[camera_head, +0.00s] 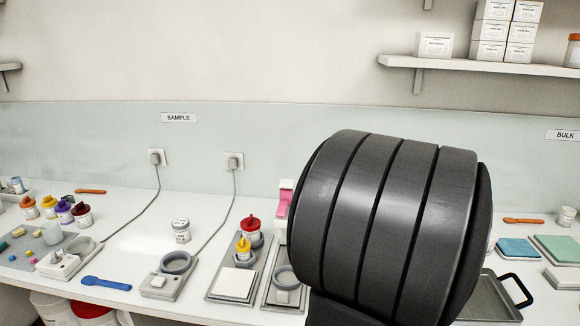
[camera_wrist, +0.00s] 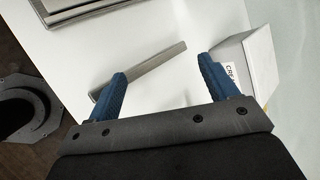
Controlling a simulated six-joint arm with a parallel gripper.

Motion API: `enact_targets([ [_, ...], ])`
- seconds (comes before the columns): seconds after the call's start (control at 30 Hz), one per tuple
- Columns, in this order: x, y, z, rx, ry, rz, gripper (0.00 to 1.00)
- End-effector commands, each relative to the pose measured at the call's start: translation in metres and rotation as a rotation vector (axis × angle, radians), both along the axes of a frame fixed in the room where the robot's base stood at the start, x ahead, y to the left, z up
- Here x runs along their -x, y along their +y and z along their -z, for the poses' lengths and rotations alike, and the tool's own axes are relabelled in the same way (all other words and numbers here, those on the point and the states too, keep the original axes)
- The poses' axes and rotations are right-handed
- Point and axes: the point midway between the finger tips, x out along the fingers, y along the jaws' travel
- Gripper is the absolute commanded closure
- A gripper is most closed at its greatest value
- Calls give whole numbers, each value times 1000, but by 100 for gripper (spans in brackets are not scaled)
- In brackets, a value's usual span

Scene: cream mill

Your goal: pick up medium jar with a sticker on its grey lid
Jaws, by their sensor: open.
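A small white jar (camera_head: 181,231) with a pale grey-looking lid stands alone on the bench, left of centre in the head view. Dark marks show on its label and lid rim, but a sticker on the lid is too small to make out. Another pale jar (camera_head: 566,216) stands at the far right; its lid is unclear. My gripper (camera_wrist: 162,66) shows in the wrist view with its blue fingers wide apart and nothing between them. A grey bar lies on the white surface beyond the fingers. My dark arm hides the gripper in the head view. Neither jar is recognisable in the wrist view.
A ring-topped device (camera_head: 163,285) stands in front of the jar, with its cable running to the wall. A grey tray (camera_head: 222,294) holds red- and yellow-lidded jars. A blue scoop (camera_head: 106,283) lies left. In the wrist view, a grey box (camera_wrist: 262,62) stands by the right finger.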

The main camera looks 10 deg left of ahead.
Motion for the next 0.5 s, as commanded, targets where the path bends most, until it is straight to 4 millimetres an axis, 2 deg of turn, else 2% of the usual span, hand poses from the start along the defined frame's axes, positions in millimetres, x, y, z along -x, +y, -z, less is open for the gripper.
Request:
enact_targets([
  [0.27,0,0,-5,1,-2,0,21],
  [0.37,-1,0,-23,3,-8,-2,21],
  [0.5,0,0,-66,6,-10,-1,21],
])
